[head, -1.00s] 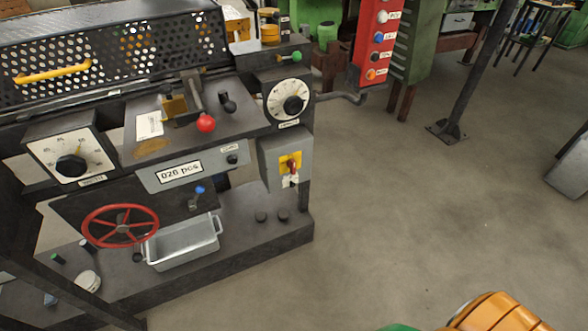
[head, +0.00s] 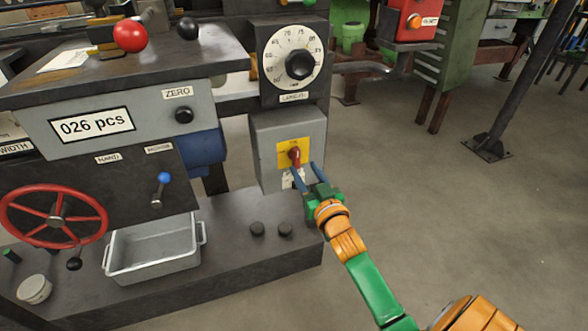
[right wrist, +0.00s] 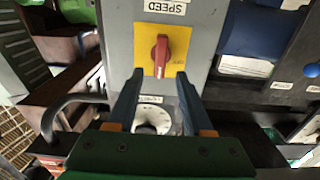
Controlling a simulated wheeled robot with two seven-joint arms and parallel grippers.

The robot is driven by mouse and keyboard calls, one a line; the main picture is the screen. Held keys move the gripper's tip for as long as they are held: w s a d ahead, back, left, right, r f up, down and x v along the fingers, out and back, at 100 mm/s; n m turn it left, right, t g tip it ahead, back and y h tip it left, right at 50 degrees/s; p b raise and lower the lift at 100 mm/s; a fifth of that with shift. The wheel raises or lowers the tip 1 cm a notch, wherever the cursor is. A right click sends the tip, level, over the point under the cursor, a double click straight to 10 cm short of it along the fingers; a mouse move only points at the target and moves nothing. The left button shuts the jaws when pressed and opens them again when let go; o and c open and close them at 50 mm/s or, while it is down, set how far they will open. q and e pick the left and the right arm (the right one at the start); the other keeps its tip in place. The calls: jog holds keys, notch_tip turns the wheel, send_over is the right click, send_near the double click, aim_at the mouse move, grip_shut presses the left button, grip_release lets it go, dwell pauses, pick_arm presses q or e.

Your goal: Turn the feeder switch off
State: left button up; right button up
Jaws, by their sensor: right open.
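The switch is a red rotary knob (head: 295,157) on a yellow plate (head: 284,160), set on the front of a grey box (head: 262,135). In the right wrist view the knob (right wrist: 161,52) stands roughly upright on its yellow plate (right wrist: 180,42). My right gripper (head: 304,169) is open and empty, just in front of the knob and slightly low and right of it in the head view. In the right wrist view its fingertips (right wrist: 160,76) lie on either side of the knob's near end. I cannot tell whether they touch it. My left gripper is out of view.
A white dial (head: 291,57) sits above the switch box. Left of it are a counter panel (head: 150,128), a blue-tipped lever (head: 163,180), a red handwheel (head: 54,218) and a metal tray (head: 152,252). The floor (head: 430,220) to the right is open.

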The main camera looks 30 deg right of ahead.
aim_at(295, 161)
jog(key=x, duration=0.4)
jog(key=shift+f+b, duration=0.1)
jog(key=shift+b, duration=0.2)
jog(key=shift+w, duration=0.2)
grip_shut()
jog(key=shift+n, duration=0.6)
jog(key=n+p, duration=0.1)
jog(key=n, duration=0.2)
jog(key=shift+a+p, duration=0.1)
jog(key=shift+p, duration=0.25)
jog(key=n, duration=0.3)
jog(key=shift+a+n+p, duration=0.1)
jog(key=shift+n+p, duration=0.2)
jog(key=shift+n, duration=0.1)
jog(key=n, duration=0.4)
jog(key=shift+a+f+n, duration=0.1)
jog(key=shift+f+n, duration=0.05)
jog(key=shift+n, duration=0.15)
jog(key=n, duration=0.3)
jog(key=shift+f+n, duration=0.15)
jog(key=shift+n, duration=0.25)
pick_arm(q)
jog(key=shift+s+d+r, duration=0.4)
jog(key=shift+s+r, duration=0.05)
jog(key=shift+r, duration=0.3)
pick_arm(e)
jog(key=shift+n, duration=0.7)
